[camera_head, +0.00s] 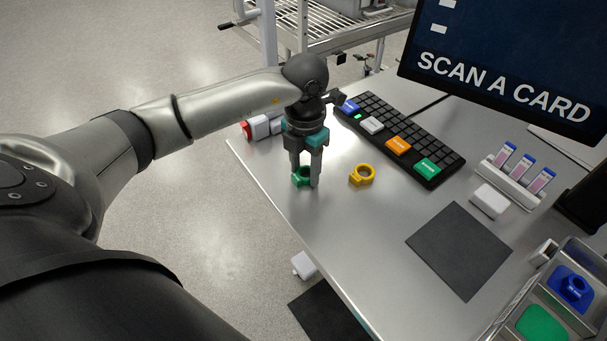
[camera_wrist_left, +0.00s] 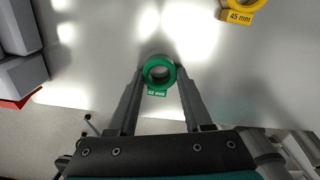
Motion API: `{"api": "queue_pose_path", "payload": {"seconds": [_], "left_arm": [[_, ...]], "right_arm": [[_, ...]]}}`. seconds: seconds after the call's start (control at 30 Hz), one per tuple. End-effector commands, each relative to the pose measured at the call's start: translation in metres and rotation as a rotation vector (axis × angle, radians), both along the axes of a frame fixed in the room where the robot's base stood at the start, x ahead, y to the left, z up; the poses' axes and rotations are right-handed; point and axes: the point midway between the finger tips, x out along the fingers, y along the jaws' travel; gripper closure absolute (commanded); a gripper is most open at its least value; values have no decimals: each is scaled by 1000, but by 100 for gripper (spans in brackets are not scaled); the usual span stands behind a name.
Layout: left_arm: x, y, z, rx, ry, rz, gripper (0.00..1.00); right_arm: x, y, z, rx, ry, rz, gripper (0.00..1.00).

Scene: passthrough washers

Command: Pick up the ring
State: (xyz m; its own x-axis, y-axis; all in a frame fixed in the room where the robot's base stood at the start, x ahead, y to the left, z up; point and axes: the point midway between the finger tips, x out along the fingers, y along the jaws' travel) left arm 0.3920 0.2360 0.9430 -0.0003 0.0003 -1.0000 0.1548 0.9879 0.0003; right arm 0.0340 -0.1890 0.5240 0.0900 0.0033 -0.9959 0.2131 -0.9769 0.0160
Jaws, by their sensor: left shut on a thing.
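A green ring (camera_head: 298,177) with a small tag is at the left part of the metal table, near its front left edge. My left gripper (camera_head: 306,184) points down and is shut on this green ring, with a finger on each side. In the left wrist view the green ring (camera_wrist_left: 158,72) lies between the two fingertips (camera_wrist_left: 159,76). I cannot tell whether the ring touches the table. A yellow ring (camera_head: 362,175) with a tag lies to the right; it also shows in the left wrist view (camera_wrist_left: 238,10), marked 45 mm. My right gripper is not in view.
A black keyboard (camera_head: 400,139) with coloured keys lies behind the rings. A dark square mat (camera_head: 458,250) lies right of them. A screen (camera_head: 510,60) is at the back. The table between rings and mat is clear.

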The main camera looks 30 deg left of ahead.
Motion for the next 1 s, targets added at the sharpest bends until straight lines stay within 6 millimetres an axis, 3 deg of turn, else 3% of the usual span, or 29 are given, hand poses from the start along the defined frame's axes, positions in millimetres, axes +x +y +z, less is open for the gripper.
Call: {"api": "queue_pose_path", "payload": {"seconds": [0.03, 0.23, 0.67, 0.87, 1.0], "left_arm": [[0, 0, 0, 0, 0, 0, 77], [0, 0, 0, 0, 0, 0, 100], [1, 0, 9, 1, -3, 0, 100], [2, 1, 41, 0, -6, 0, 100], [2, 0, 81, 0, -9, -1, 100]], "right_arm": [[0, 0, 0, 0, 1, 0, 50], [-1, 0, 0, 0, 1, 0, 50], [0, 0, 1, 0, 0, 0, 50], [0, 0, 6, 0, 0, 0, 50], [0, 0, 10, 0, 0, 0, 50]]}}
